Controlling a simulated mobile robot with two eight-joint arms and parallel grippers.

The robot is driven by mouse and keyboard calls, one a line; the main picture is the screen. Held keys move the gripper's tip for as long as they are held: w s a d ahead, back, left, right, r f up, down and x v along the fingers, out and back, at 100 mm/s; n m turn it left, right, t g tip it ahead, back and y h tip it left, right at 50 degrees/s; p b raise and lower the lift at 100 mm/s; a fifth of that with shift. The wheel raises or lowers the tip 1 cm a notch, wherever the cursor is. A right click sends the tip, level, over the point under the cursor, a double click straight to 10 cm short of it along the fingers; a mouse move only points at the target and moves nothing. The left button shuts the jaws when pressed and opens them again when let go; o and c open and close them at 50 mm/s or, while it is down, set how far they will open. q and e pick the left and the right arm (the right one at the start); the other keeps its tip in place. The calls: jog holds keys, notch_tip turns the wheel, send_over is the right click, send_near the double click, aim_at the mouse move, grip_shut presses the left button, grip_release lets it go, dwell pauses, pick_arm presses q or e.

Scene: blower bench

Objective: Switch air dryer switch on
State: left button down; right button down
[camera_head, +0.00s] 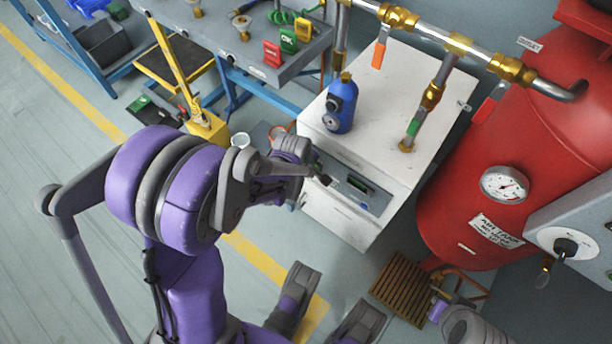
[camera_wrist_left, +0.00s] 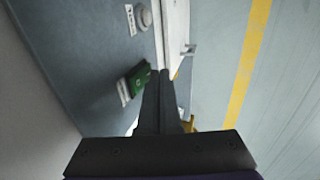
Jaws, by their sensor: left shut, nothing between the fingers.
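The air dryer is a white cabinet (camera_head: 385,90) in the middle of the head view, with a grey sloped control panel (camera_head: 376,204) on its front. In the left wrist view the panel (camera_wrist_left: 75,55) carries a green switch (camera_wrist_left: 138,77) with a white label and a round pale knob (camera_wrist_left: 145,17). My left gripper (camera_wrist_left: 158,76) is shut and empty, its fingertips close beside the green switch; I cannot tell whether they touch. In the head view the left gripper (camera_head: 325,179) is at the panel's left part.
A blue filter bottle (camera_head: 342,105) stands on the cabinet, with a pipe (camera_head: 440,75) rising from its top. A red tank (camera_head: 520,130) is at right. A grey bench (camera_head: 270,45) with tagged valves is behind. A wooden pallet (camera_head: 405,288) lies near the tank.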

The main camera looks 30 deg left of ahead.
pick_arm(q)
jog(key=shift+w, duration=0.1)
jog(key=shift+w+f, duration=0.15)
jog(key=shift+w, duration=0.1)
dwell(0.4)
